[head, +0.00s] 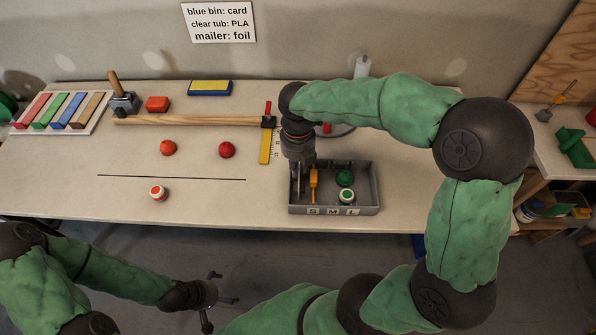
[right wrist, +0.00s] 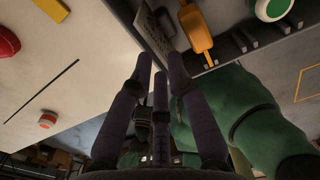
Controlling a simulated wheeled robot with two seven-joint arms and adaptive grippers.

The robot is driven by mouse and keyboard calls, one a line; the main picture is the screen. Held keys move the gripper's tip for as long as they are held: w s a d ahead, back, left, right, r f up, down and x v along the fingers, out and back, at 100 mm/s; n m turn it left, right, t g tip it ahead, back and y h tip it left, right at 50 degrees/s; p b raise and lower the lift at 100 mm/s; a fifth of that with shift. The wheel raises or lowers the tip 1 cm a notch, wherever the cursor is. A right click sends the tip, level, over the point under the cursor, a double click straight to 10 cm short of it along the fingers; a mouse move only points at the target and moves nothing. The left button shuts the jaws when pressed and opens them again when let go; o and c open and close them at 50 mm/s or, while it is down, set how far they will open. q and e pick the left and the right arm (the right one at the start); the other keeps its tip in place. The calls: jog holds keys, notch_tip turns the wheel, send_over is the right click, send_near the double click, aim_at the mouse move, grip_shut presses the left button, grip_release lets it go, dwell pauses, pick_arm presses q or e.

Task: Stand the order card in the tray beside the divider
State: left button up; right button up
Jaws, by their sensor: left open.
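The grey tray (head: 375,190) stands at the table's front edge, with S, M and L labels on its front wall. My right gripper (head: 297,190) points down into its left end. In the right wrist view its fingers (right wrist: 160,68) are close to a thin greyish panel (right wrist: 152,28) with dark marks, possibly the order card. I cannot tell whether they grip it. I cannot make out the divider. My left gripper (head: 218,292) is open and empty, away from the table's front edge.
A green ball (head: 344,178) and a green-topped white jar (head: 347,196) lie in the tray's right part. The table's front left is mostly clear around a small red-topped jar (head: 158,193).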

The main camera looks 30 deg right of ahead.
notch_tip(320, 180, up, 7)
jog(key=p, duration=0.1)
jog(key=shift+f+p, duration=0.2)
jog(key=shift+p, duration=0.1)
dwell(0.4)
